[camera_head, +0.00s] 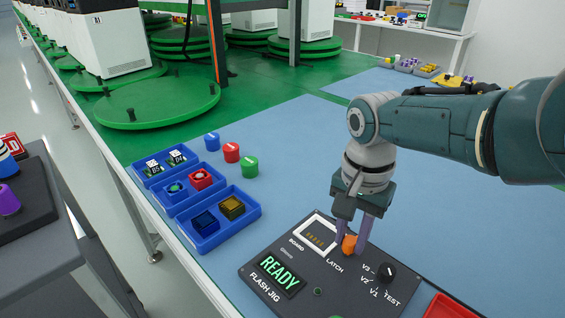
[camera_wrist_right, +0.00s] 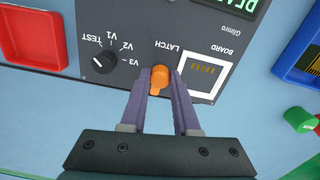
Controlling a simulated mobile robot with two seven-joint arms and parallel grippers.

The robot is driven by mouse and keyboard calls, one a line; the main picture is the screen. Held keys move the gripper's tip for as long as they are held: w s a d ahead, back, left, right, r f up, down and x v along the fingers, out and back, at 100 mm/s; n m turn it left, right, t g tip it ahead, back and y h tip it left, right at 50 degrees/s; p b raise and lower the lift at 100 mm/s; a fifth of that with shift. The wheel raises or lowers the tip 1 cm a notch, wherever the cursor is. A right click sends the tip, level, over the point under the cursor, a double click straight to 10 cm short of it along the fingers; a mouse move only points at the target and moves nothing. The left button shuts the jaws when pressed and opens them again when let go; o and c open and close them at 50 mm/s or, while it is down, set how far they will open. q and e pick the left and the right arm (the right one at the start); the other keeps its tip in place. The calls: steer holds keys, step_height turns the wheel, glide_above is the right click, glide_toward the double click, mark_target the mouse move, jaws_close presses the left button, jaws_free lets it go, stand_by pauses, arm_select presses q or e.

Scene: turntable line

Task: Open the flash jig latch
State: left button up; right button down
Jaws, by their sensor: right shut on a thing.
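The flash jig (camera_head: 287,262) is a dark grey panel on the blue bench, with a green READY display (camera_head: 279,275), a white-framed board slot (camera_head: 316,236), a black rotary knob (camera_head: 387,271) and an orange latch (camera_head: 349,243). My right gripper (camera_head: 355,240) reaches down onto the latch, its purple fingers on either side of it. In the right wrist view the latch (camera_wrist_right: 158,80) sits between the two fingertips (camera_wrist_right: 160,82), beside the board slot (camera_wrist_right: 201,73). The gripper is shut on the latch. The slot shows a few gold contacts. My left gripper is not in view.
Blue trays (camera_head: 257,212) with small parts stand left of the jig. A red tray (camera_head: 448,308) lies at the jig's right. A green turntable (camera_head: 158,103) is farther back. The blue bench behind the jig is clear.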

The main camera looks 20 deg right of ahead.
mark_target(350, 239)
steer(key=c, duration=0.7)
jaws_free()
steer(key=shift+o, duration=0.2)
step_height(350, 239, up, 9)
steer(key=p, duration=0.7)
steer(key=shift+r+p, duration=0.35)
steer(key=shift+r, duration=0.15)
